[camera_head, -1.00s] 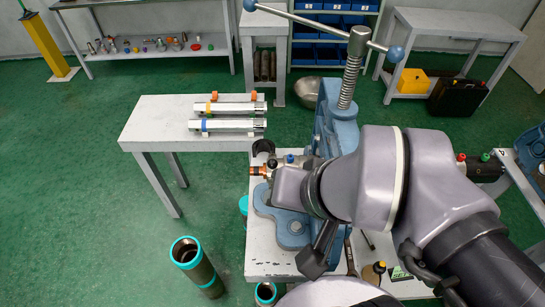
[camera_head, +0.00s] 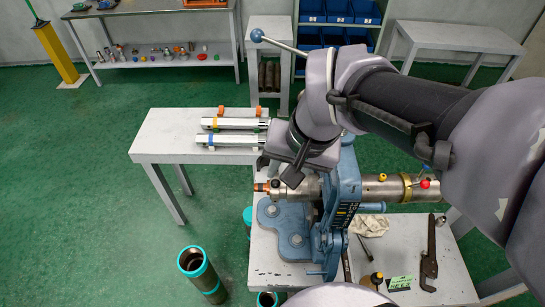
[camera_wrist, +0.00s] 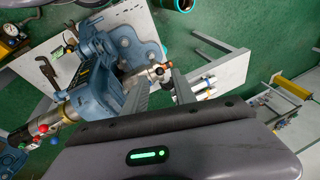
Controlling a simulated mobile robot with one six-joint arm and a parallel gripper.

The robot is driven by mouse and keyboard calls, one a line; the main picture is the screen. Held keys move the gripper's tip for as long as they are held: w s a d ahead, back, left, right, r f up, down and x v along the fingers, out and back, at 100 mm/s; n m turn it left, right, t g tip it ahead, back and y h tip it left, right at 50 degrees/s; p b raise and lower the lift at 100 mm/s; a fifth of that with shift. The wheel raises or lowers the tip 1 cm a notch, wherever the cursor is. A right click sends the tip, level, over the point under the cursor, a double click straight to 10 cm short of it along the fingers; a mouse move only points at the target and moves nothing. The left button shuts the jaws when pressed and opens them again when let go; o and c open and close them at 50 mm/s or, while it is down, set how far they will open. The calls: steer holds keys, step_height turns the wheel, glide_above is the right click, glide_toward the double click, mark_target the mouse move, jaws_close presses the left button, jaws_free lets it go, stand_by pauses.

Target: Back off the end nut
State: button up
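A steel cylindrical tool (camera_head: 385,188) lies level, clamped in the blue pipe vise (camera_head: 345,185). Its left end carries a copper-coloured end piece (camera_head: 261,187), likely the end nut. In the wrist view this end piece (camera_wrist: 159,72) lies just beyond the fingertips, roughly between their lines. My gripper (camera_head: 278,169) is above and slightly behind that end in the head view. Contact with the end piece cannot be seen. My arm hides part of the vise top.
A white side table (camera_head: 165,145) with two pale bars stands behind left. A teal-rimmed pipe (camera_head: 197,270) stands on the floor at front left. A pipe wrench (camera_head: 430,255), a rag (camera_head: 370,225) and a green-labelled card (camera_head: 400,283) lie on the bench.

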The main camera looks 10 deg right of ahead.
steer(key=g+p, duration=0.2)
steer(key=p, duration=0.3)
glide_above(275, 184)
steer(key=d, duration=0.2)
steer(key=w+f, duration=0.1)
steer(key=w, duration=0.1)
steer(key=shift+g, duration=0.4)
steer(key=f+b, duration=0.1)
steer(key=f, duration=0.5)
steer(key=f+b, duration=0.2)
steer(key=f, duration=0.4)
steer(key=a+f+b, duration=0.1)
steer(key=f, duration=0.5)
steer(key=shift+w+a, duration=0.1)
steer(key=shift+w, duration=0.1)
jaws_close()
